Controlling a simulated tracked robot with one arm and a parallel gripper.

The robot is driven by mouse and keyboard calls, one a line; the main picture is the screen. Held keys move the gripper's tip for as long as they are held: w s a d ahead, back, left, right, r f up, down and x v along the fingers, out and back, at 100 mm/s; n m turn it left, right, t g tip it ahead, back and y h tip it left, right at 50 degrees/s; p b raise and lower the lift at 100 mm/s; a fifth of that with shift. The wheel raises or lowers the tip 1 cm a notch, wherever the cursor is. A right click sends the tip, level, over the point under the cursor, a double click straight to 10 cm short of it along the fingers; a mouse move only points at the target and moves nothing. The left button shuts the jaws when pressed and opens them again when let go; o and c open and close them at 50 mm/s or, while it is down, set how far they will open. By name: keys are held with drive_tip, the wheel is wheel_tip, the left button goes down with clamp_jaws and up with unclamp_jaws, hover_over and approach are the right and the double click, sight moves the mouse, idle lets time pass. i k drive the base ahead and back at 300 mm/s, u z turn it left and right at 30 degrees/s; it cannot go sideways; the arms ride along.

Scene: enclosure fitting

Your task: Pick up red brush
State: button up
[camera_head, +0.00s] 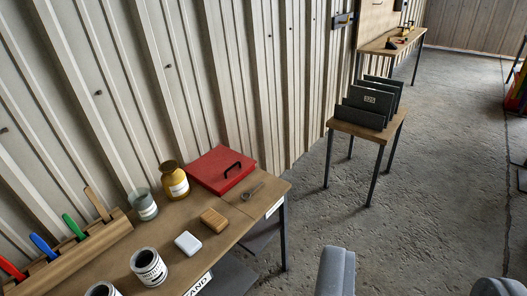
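A red-handled tool, which looks like the red brush (12,268), stands in a wooden rack (75,255) at the lower left edge of the view. Only its handle shows; its lower part is hidden in the rack. Blue (42,244), green (73,227) and wooden (97,204) handles stand to its right in the same rack. My gripper (415,283) shows at the bottom right as two grey fingers set wide apart. It is open and empty, over the floor, well to the right of the rack and the table.
The workbench (205,222) also bears cans, a yellow jar (173,180), a white block (188,243), a brown block (214,219) and a red box (221,169). A small table (345,127) with dark panels (371,104) stands farther back. A corrugated wall runs behind. The concrete floor (430,180) is mostly clear.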

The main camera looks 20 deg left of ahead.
sight(5, 265)
drive_tip(key=u, duration=0.55)
drive_tip(key=i, duration=1)
drive_tip(key=u, duration=1)
drive_tip(key=i, duration=0.5)
drive_tip(key=u, duration=0.2)
drive_tip(key=k, duration=0.9)
drive_tip(key=u, duration=0.15)
drive_tip(key=i, duration=0.9)
drive_tip(key=z, duration=0.1)
